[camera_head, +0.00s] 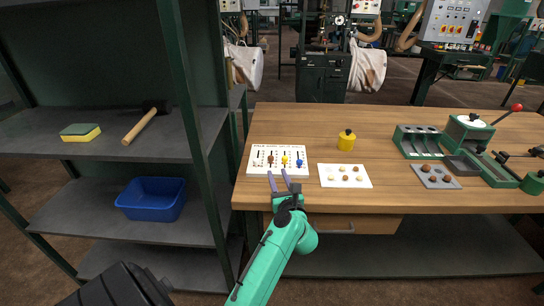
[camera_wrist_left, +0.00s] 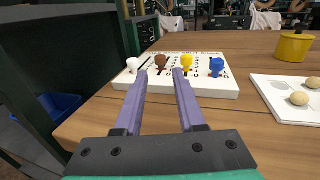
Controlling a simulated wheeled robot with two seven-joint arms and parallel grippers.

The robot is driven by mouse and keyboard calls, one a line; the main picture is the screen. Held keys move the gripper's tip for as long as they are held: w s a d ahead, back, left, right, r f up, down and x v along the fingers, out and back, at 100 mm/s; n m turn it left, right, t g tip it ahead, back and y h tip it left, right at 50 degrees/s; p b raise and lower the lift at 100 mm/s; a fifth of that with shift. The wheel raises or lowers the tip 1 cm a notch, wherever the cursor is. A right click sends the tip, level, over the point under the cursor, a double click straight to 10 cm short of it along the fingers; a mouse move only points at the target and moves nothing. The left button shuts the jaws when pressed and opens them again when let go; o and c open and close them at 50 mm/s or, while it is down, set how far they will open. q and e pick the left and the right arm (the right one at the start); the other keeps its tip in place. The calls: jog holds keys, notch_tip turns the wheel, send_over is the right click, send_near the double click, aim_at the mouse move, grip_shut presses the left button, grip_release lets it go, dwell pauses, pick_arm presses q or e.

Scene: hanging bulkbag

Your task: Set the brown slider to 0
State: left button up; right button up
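The white slider board (camera_head: 278,171) lies at the front left of the wooden table. Its brown slider (camera_head: 270,159) stands between a white knob on the left and the yellow slider (camera_head: 284,160); the blue slider (camera_head: 299,163) is at the right end. In the left wrist view the brown slider (camera_wrist_left: 160,62) shows ahead, between the lines of the fingers. My left gripper (camera_head: 278,174) is open and empty at the board's front edge, its fingertips short of the brown slider; it also shows in the left wrist view (camera_wrist_left: 160,73). My right gripper is out of view.
A white card (camera_head: 345,184) with several small round pieces lies right of the board, with a yellow pot (camera_head: 346,141) behind it. Green press equipment (camera_head: 467,133) stands at the right. A dark shelf (camera_head: 150,138) with a sponge, hammer and blue bin (camera_head: 150,199) is left.

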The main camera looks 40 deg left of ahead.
aim_at(271, 157)
pick_arm(q)
jog(key=x, duration=1)
jog(key=shift+w+a, duration=0.2)
jog(key=shift+a, duration=0.05)
grip_shut()
jog(key=shift+s+d, duration=0.1)
dwell(0.7)
